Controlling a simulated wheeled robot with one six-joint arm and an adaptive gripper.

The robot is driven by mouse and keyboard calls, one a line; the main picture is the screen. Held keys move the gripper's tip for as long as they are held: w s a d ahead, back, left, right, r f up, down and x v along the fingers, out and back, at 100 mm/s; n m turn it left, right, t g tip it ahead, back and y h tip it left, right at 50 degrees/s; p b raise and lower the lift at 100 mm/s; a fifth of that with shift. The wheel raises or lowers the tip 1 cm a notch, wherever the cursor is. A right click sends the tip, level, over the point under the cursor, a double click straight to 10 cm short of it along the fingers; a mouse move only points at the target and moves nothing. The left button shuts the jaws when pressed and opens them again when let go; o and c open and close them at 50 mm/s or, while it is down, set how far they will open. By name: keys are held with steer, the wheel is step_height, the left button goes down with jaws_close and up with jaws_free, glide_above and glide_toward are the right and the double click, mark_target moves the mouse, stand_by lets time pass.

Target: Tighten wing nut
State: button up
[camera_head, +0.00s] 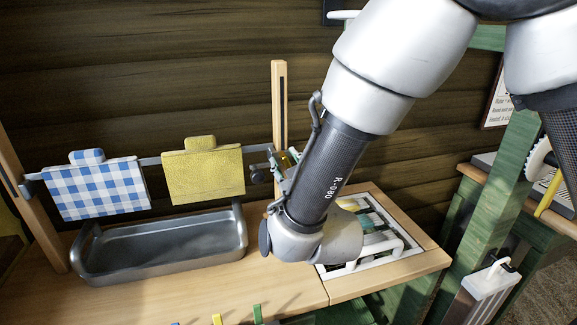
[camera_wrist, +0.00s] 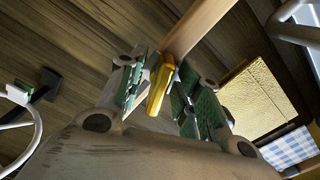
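The yellow wing nut (camera_wrist: 160,82) shows in the wrist view between my two fingers, in front of the wooden post (camera_wrist: 200,25). My gripper (camera_wrist: 160,95) has green-padded fingers on either side of it, with gaps showing at both pads, so it looks open around the nut. Whether a pad touches the nut is hard to tell. In the head view my gripper (camera_head: 280,172) is at the right-hand post (camera_head: 279,90), at the end of the metal rail (camera_head: 258,150), and my arm partly hides that spot.
A blue checked cloth (camera_head: 97,188) and a yellow cloth (camera_head: 203,172) hang on the rail, left of my gripper. A metal basin (camera_head: 165,243) stands below them on the wooden bench (camera_head: 200,290). Green framing (camera_head: 490,200) stands at right.

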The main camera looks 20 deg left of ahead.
jaws_close()
steer(key=shift+m, duration=0.3)
steer(key=m, duration=0.3)
steer(key=shift+m, duration=0.4)
steer(key=m, duration=0.3)
steer(key=shift+s+a+m, duration=0.1)
steer(key=shift+m, duration=0.2)
steer(key=m, duration=1.2)
steer(key=shift+r, duration=0.1)
